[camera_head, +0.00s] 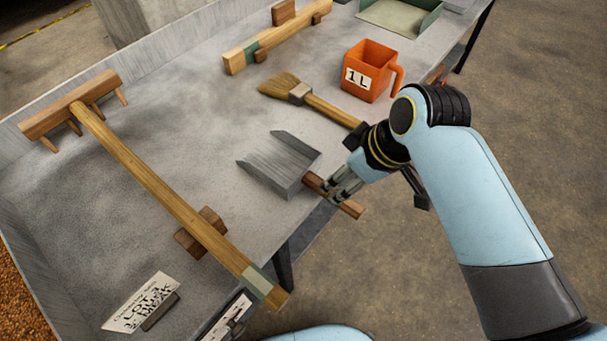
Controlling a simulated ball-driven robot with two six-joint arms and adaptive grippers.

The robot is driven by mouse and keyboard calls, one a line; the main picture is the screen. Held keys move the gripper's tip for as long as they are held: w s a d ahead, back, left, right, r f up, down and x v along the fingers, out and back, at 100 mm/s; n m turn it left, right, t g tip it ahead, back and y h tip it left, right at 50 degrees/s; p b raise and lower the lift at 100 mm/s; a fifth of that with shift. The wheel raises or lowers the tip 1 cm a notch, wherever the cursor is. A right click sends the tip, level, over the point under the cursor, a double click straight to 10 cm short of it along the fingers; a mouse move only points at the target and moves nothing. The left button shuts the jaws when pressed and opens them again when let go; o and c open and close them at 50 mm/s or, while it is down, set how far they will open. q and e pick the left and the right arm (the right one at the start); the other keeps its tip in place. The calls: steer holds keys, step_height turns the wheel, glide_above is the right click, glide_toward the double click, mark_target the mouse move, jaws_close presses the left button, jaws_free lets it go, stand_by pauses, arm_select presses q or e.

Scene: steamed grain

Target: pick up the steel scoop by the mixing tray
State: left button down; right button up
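The steel scoop (279,163) lies on the grey worktop near its front edge, its flat-bottomed pan facing up and left. Its wooden handle (352,209) points right and down, out past the edge. My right gripper (341,188) is at the handle, its fingers across the middle and hiding part of it. The handle shows on both sides of the fingers. I cannot tell whether they are closed on it. My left gripper is out of view. Brown grain (14,296) shows at the far left beyond a grey wall, perhaps in the mixing tray.
A brush (287,87) lies behind the scoop, and an orange 1 L measuring jug (368,72) stands behind my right wrist. A long wooden rake (150,178) lies to the left, near a label card (142,302). A wooden tool (272,44) and green tray (437,13) are at the back.

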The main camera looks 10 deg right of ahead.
mark_target(303, 176)
steer(key=b+x, duration=0.1)
steer(key=x, duration=0.8)
steer(key=shift+f, duration=0.2)
stand_by(0.5)
jaws_close()
stand_by(0.4)
